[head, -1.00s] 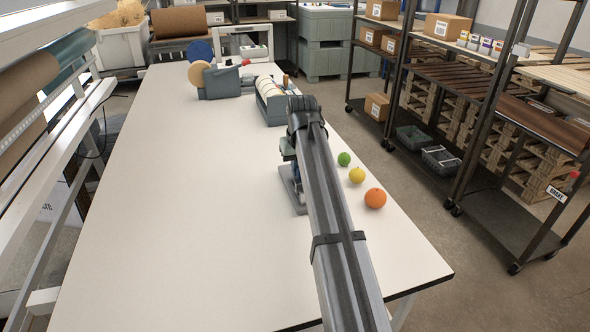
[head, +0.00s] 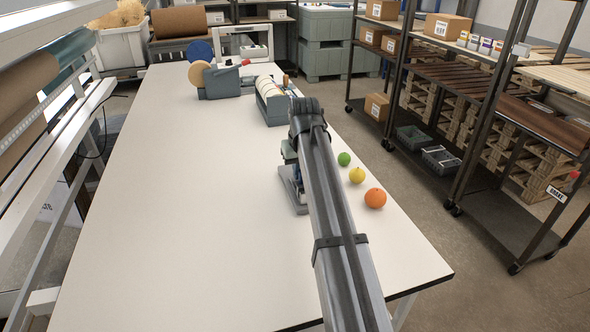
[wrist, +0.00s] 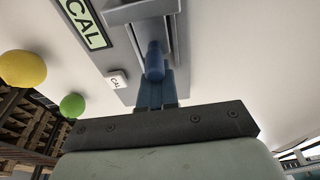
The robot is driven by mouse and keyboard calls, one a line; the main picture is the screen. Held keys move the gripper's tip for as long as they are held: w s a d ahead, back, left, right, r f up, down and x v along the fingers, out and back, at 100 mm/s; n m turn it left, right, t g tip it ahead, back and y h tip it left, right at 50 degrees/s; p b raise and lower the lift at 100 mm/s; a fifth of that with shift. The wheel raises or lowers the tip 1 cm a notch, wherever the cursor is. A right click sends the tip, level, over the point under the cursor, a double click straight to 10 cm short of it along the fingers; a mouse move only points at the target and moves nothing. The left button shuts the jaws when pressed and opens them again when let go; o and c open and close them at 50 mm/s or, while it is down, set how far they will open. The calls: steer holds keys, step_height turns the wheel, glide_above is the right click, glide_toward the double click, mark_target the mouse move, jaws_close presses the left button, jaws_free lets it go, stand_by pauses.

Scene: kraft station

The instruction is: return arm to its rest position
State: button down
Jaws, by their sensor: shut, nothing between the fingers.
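My arm (head: 335,215) reaches from the bottom edge of the head view over the right side of the table, its far joint bent downward. My gripper (wrist: 155,62) shows in the wrist view as blue fingers close together, with nothing seen between them. It points at a grey device (wrist: 120,50) with a CAL label. In the head view a grey part of this device (head: 293,198) shows left of my arm, and most of my gripper is hidden behind the arm. I cannot tell whether the fingers touch the device.
A green ball (head: 344,159), a yellow ball (head: 357,175) and an orange ball (head: 375,198) lie right of my arm. A tape dispenser (head: 272,105) stands behind it. The white table (head: 180,220) is clear on the left. Shelves (head: 480,120) stand at the right.

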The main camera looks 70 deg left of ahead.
steer(key=shift+d, duration=0.65)
steer(key=shift+a, duration=0.45)
stand_by(0.3)
steer(key=shift+r, duration=0.1)
step_height(320, 180, up, 7)
stand_by(1.0)
stand_by(0.3)
